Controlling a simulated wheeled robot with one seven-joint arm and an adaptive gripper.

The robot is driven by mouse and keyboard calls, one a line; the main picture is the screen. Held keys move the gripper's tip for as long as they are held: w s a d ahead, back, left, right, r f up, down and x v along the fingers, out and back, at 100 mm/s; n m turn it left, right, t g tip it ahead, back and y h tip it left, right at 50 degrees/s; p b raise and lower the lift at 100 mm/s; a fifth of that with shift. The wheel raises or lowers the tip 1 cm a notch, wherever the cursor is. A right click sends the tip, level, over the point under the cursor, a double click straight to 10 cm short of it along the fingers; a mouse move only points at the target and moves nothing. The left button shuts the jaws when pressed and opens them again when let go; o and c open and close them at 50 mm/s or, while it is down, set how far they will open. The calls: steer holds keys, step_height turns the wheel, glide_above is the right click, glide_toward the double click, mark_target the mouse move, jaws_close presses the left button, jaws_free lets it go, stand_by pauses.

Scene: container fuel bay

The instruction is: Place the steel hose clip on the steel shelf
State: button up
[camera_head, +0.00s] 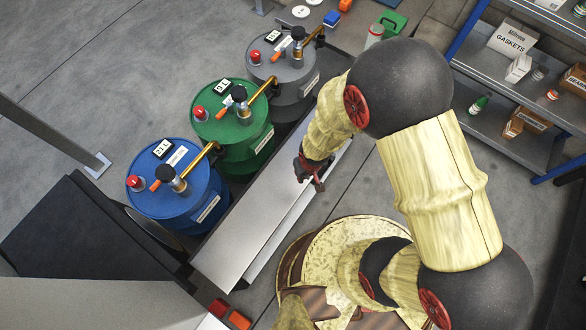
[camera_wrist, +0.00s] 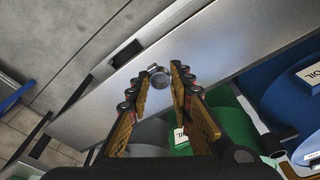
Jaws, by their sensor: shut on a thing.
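The steel hose clip (camera_wrist: 158,77) is a small bright ring at the fingertips of my gripper (camera_wrist: 160,74) in the wrist view. My gripper is shut on it. The steel shelf (camera_head: 238,248) is a long, narrow, bare metal ledge in front of the drums in the head view. It also fills the middle of the wrist view (camera_wrist: 222,48), behind the clip. In the head view my gripper (camera_head: 314,183) is over the shelf's far half, near its right edge, and the clip cannot be made out there. I cannot tell how high the clip is above the shelf.
A blue drum (camera_head: 170,205), a green drum (camera_head: 240,150) and a grey drum (camera_head: 290,82) with pumps line the shelf's left side. A rack (camera_head: 470,62) with boxes and bottles stands at the right. The shelf's near half is clear.

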steer(key=shift+s+a+f, duration=0.15)
steer(key=shift+s+f, duration=0.15)
steer(key=shift+f, duration=0.1)
steer(key=shift+w+f, duration=0.15)
steer(key=w+f+b, duration=0.1)
steer(key=w+f, duration=0.2)
steer(key=w, duration=0.1)
steer(key=w+a+f+b, duration=0.1)
steer(key=w+f+b, duration=0.1)
steer(key=w+f, duration=0.1)
steer(key=w+f+b, duration=0.1)
steer(key=w+f, duration=0.2)
steer(key=w, duration=0.2)
steer(key=shift+w+a, duration=0.15)
steer(key=shift+w, duration=0.2)
steer(key=shift+w+f+b, duration=0.2)
steer(key=shift+b, duration=0.15)
steer(key=shift+w+f+b, duration=0.15)
steer(key=shift+f+b, duration=0.9)
steer(key=shift+f, duration=0.6)
steer(key=shift+f, duration=0.2)
steer(key=o, duration=0.7)
steer(key=shift+c, duration=0.2)
